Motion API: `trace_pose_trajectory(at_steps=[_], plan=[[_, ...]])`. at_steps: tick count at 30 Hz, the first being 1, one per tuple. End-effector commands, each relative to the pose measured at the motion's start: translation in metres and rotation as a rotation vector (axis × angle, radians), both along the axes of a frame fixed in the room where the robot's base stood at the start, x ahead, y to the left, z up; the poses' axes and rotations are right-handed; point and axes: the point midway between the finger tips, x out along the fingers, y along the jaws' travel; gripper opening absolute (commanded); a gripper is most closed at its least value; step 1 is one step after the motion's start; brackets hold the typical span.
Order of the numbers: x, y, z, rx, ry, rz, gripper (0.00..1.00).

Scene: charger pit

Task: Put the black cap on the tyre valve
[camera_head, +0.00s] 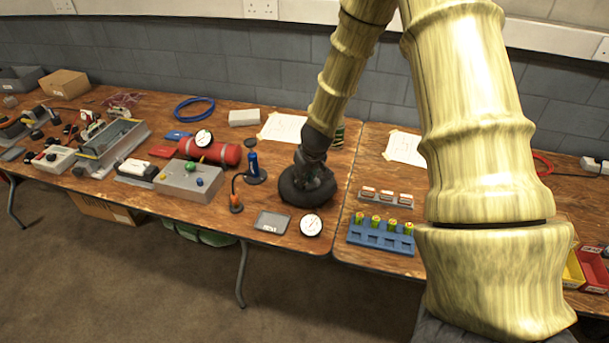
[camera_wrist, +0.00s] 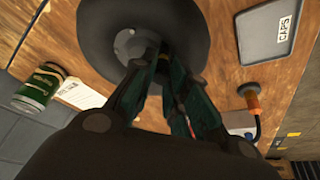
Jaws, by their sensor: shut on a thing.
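The black tyre (camera_head: 291,190) lies flat on the table near the gap between the two tables. It also shows in the wrist view (camera_wrist: 195,20), with a grey hub (camera_wrist: 128,44). My gripper (camera_head: 316,172) is low over the tyre. In the wrist view its fingertips (camera_wrist: 160,58) are closed together at the hub's edge, around a small dark thing that looks like the black cap (camera_wrist: 163,50). The fingers hide most of it. The valve cannot be made out clearly, so I cannot tell whether cap and valve touch. The grey tray marked CAPS (camera_wrist: 278,28) looks empty.
A round gauge (camera_head: 311,225) and the caps tray (camera_head: 272,222) lie in front of the tyre. A blue pump-like cylinder (camera_head: 254,168) and an orange-based tool (camera_head: 236,205) stand left. A blue battery holder (camera_head: 380,236) is right. A green can (camera_wrist: 38,87) stands behind.

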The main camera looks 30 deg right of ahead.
Motion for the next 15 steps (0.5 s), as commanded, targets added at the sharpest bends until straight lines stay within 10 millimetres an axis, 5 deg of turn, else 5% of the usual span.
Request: trace_pose_trajectory(at_steps=[14, 15], plan=[[0.0000, 0.0001, -0.0083, 0.000, 0.000, 0.001, 0.06], [0.0002, 0.0001, -0.0081, 0.000, 0.000, 0.000, 0.18]])
